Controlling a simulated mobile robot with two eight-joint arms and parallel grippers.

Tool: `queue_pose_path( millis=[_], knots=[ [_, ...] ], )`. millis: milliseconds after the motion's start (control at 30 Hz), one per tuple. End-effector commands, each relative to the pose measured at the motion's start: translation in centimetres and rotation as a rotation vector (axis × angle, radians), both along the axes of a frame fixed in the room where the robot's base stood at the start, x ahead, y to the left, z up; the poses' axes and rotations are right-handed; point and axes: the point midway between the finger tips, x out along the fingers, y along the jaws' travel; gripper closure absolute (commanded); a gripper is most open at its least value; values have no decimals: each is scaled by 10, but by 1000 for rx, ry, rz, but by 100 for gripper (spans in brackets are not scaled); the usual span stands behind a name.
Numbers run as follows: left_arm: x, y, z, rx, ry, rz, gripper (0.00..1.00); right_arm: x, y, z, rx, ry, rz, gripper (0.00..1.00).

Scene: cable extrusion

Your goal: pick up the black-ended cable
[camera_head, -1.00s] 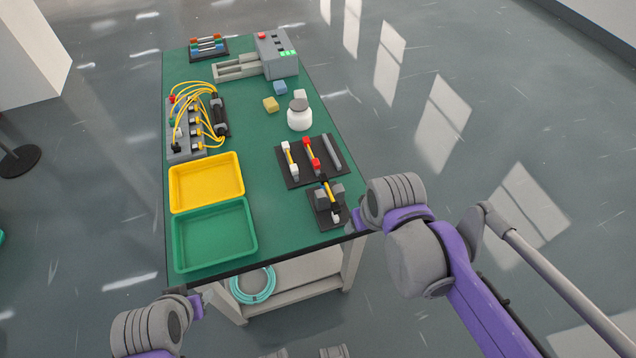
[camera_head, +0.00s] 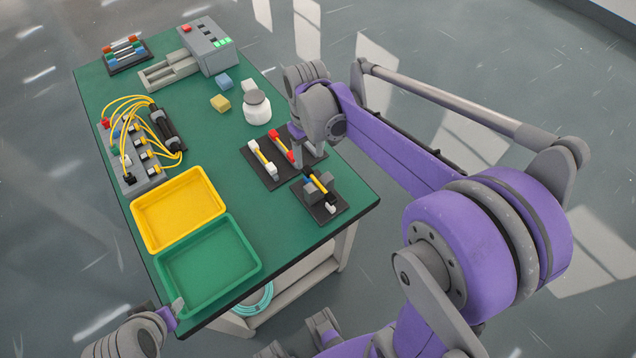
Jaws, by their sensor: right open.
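A dark mat (camera_head: 262,178) on the green table holds a white-ended yellow cable (camera_head: 262,157) and a red-ended yellow cable (camera_head: 282,146). My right gripper (camera_head: 312,152) is over the mat's right part, open, beside the red-ended cable, and hides what lies there. In front, a dark fixture (camera_head: 330,212) holds a short piece with yellow and dark parts (camera_head: 320,186). On the left, a grey connector block (camera_head: 128,180) has several yellow cables, one with a black end (camera_head: 127,176). I cannot tell which is the black-ended cable. My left gripper (camera_head: 174,312) is at the table's front left corner.
A yellow tray (camera_head: 138,215) and a green tray (camera_head: 258,262) stand front left. A white jar (camera_head: 257,108), a yellow block (camera_head: 220,103) and a blue block (camera_head: 224,82) stand behind the mat. A grey machine (camera_head: 207,48) is at the back.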

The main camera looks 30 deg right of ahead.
Motion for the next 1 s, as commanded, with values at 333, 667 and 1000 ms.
queue_pose_path(
  millis=[333,667,1000],
  knots=[
    [0,0,-1,0,0,0,50,-2,2,-39,0,-1,1,38],
    [-1,0,-3,0,1,0,50,-2,2,-60,0,-1,0,38],
    [-1,0,-3,0,1,0,50,-3,1,-59,0,-1,0,81]
  ],
)
